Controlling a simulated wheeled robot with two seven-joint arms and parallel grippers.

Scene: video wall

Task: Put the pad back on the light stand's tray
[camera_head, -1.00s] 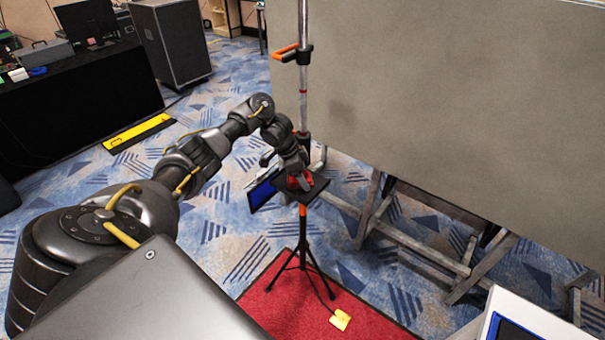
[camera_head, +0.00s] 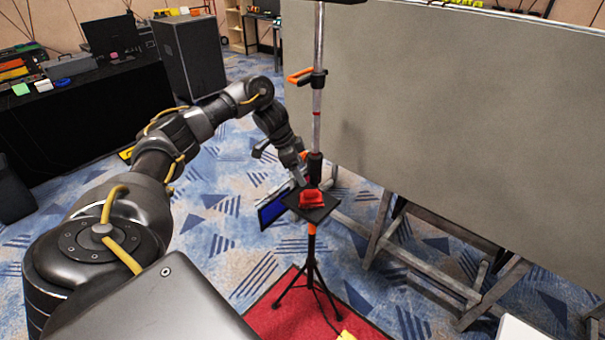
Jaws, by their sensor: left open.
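A small red object (camera_head: 311,197), which looks like the pad, lies on the black square tray (camera_head: 328,211) of the light stand (camera_head: 317,118). My left gripper (camera_head: 300,178) is open, just above and to the left of the red pad, and appears apart from it. Its fingertips are small and dark in this view. The tray looks level, with the stand's pole rising behind it. My right gripper is not in view.
A blue-faced panel (camera_head: 271,211) hangs at the tray's left side. The stand's tripod legs (camera_head: 311,280) rest on a red mat (camera_head: 285,316). A large grey panel (camera_head: 450,120) on trestle legs stands close on the right. A yellow item (camera_head: 345,336) lies at the bottom edge.

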